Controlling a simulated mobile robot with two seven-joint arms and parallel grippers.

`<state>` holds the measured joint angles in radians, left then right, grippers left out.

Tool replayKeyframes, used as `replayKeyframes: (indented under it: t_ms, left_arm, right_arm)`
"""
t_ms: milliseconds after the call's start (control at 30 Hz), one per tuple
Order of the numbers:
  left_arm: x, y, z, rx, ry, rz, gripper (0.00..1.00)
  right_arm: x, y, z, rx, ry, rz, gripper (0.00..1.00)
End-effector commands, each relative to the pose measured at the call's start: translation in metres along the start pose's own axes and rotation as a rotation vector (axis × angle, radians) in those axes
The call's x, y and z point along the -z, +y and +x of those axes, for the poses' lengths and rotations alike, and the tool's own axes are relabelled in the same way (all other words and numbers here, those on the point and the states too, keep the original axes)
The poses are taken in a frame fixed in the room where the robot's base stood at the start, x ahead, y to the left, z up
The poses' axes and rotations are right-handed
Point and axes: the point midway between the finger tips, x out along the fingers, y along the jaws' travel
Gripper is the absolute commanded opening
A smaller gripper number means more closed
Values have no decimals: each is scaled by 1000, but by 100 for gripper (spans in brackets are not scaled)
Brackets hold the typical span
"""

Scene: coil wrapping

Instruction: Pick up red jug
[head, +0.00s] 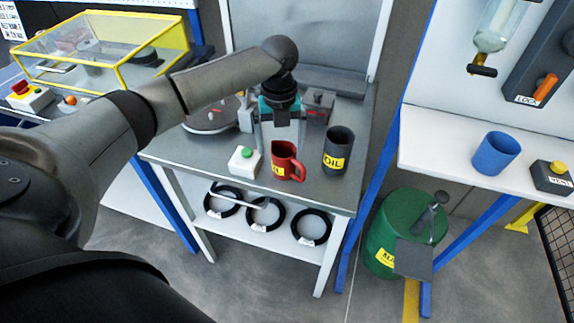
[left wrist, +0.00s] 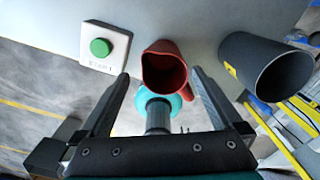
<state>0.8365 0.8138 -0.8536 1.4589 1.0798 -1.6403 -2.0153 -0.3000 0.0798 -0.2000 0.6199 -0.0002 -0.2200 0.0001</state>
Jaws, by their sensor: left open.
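The red jug (head: 284,160) stands upright near the front edge of the grey worktable, with its handle toward the right and a yellow label low on its side. My left gripper (head: 280,140) points down over it, with its fingers open. In the left wrist view the red jug (left wrist: 165,70) shows its open mouth between and just beyond the two fingertips (left wrist: 160,76). No finger clearly touches it, and the gap to the jug is hard to judge. My right gripper is not in view.
A dark OIL cup (head: 338,148) stands close to the right of the jug. A white box with a green button (head: 244,160) stands close to the left. Black coils (head: 266,214) lie on the lower shelf. A blue cup (head: 494,153) stands on the right-hand table.

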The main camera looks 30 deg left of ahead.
Motion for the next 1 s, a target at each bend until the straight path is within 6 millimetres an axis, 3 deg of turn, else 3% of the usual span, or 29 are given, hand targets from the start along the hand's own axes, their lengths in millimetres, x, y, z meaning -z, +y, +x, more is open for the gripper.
replayKeyframes:
  t_ms: [167,500,733,1000]
  left_arm:
    - [1,-1,9,0,0,1,100]
    - [7,-6,54,-2,0,0,100]
    - [7,-6,55,0,-1,0,100]
    - [7,-6,54,0,-2,0,70]
  right_arm:
    - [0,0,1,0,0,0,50]
    - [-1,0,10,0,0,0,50]
    - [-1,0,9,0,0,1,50]
    - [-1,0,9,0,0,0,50]
